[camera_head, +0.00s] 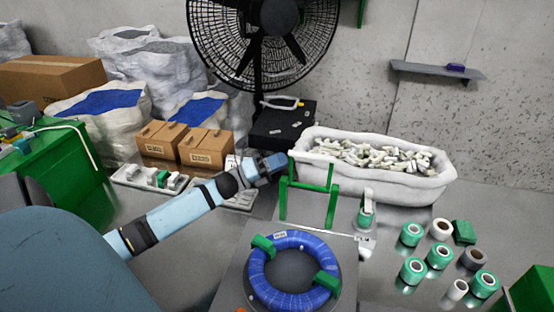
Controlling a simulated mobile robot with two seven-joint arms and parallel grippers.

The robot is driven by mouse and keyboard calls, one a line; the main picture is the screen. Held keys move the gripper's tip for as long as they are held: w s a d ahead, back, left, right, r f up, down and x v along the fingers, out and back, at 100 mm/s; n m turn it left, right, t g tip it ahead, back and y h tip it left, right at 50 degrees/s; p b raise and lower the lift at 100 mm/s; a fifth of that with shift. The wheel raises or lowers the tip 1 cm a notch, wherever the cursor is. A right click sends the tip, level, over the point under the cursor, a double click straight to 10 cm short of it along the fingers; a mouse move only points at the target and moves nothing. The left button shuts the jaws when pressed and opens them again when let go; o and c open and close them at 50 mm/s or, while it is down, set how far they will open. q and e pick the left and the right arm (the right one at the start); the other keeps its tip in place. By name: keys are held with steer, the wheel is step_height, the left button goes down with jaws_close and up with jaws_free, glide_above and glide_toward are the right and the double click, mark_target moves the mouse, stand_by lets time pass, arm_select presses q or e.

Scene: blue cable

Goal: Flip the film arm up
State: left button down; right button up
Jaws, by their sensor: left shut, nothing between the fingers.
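A green frame (310,187) stands upright behind the blue cable coil (258,274), with two posts and a crossbar; I take it to belong to the film arm, but cannot tell for sure. A thin pale bar (315,231) runs low across its foot to a small fitting at the right. The coil lies flat on a round dark plate, with green clamps (326,283) on it. My left gripper (284,161) is shut and empty, at the top left of the green frame; I cannot tell whether it touches. My right gripper is not in view.
Green and grey rolls (439,256) stand on the right of the metal table. A white bin (430,184) of small pale parts is at the back right. Cardboard boxes (205,148), a black box (283,128) and a fan (262,50) stand behind.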

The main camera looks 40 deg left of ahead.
arm_select(q)
steer(key=shift+w+a+r+n+y+p, duration=0.15)
steer(key=shift+w+a+n+p, duration=0.15)
steer(key=shift+w, duration=0.25)
steer(key=shift+w+a+r+n+y+p, duration=0.1)
steer(key=shift+w+a+n+y+p, duration=0.1)
steer(key=shift+w+n, duration=0.25)
steer(key=shift+a+f, duration=0.1)
steer(key=shift+f, duration=0.05)
